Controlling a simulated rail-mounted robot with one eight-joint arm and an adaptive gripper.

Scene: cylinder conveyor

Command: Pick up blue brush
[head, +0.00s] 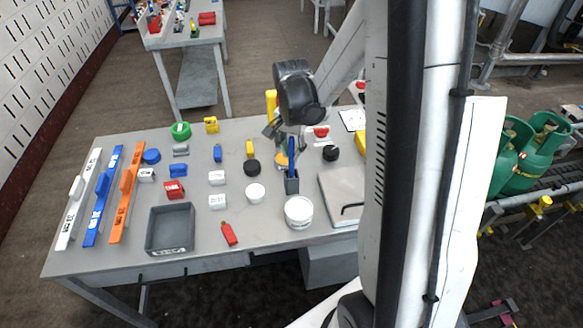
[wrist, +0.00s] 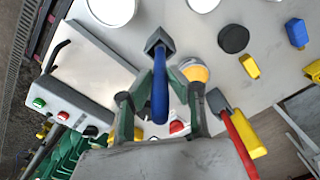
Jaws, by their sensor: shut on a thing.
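The blue brush (head: 291,152) shows as an upright blue handle near the right of the work table. Its lower end is hidden in a small grey square holder (head: 291,185). In the wrist view the blue handle (wrist: 160,97) runs between the fingers towards the grey holder (wrist: 157,41). My gripper (wrist: 160,76) is shut on the blue handle, one finger on each side. In the head view my gripper (head: 289,150) is above the holder, partly hiding the brush. I cannot tell whether the brush rests on the holder's bottom.
A white round container (head: 299,212) stands just in front of the holder. A black disc (head: 252,167) and a white disc (head: 255,192) lie to its left. A grey tray (head: 170,229) and several small coloured blocks cover the left side. A light panel (head: 339,195) lies to the right.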

